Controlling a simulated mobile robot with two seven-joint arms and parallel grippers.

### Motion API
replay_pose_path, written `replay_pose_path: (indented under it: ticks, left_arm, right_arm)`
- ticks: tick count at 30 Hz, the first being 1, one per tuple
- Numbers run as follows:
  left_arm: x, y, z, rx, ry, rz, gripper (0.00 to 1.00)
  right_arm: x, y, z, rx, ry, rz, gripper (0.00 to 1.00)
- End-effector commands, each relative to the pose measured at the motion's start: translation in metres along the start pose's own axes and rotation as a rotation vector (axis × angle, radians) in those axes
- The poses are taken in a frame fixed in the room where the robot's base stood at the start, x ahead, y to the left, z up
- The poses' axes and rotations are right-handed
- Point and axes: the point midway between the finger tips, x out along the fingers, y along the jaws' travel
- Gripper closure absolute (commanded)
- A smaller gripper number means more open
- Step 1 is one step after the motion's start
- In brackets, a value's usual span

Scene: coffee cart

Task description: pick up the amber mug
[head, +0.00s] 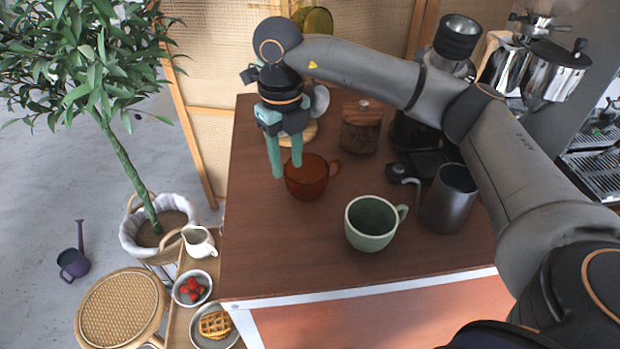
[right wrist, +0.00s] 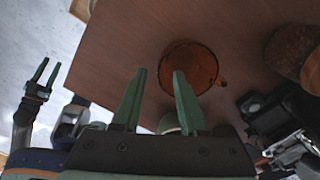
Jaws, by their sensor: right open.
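The amber mug (head: 310,182) stands upright on the brown wooden cart top, its handle pointing right in the head view. My right gripper (head: 286,170) is open and empty, fingers pointing down at the mug's left side. One finger overlaps the mug's left rim in the picture; I cannot tell whether it touches. In the right wrist view the amber mug (right wrist: 194,65) lies just beyond the open fingertips (right wrist: 160,73), mostly to their right. My left gripper (right wrist: 47,72) shows at the left of that view, fingers apart and empty, away from the mug.
A green mug (head: 372,225) stands in front and right of the amber mug. The cart top's left and front-left areas are clear.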

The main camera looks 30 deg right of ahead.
Motion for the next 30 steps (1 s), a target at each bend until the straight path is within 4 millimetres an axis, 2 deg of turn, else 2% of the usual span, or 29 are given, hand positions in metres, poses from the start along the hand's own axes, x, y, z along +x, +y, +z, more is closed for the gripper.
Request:
replay_pose_path:
  ticks: [5, 12, 21, 23, 30]
  left_arm:
    - [-0.002, 0.000, -0.002, 0.000, -0.001, 0.000, 0.50]
    - [-0.005, 0.001, -0.005, 0.000, -0.001, 0.000, 0.50]
    - [-0.005, 0.001, -0.005, 0.000, -0.002, 0.001, 0.50]
    - [-0.005, 0.001, -0.005, 0.000, -0.002, 0.001, 0.50]
    - [-0.005, 0.001, -0.004, 0.000, -0.002, 0.001, 0.50]
  right_arm:
    - [0.015, -0.001, -0.002, -0.001, 0.003, -0.001, 0.58]
    - [0.049, -0.001, -0.004, 0.000, 0.002, 0.001, 0.58]
    - [0.056, -0.001, -0.004, 0.000, 0.000, 0.001, 0.58]
    - [0.056, -0.001, -0.004, 0.000, 0.000, 0.001, 0.63]
    - [0.056, -0.001, -0.004, -0.001, 0.000, 0.001, 0.90]
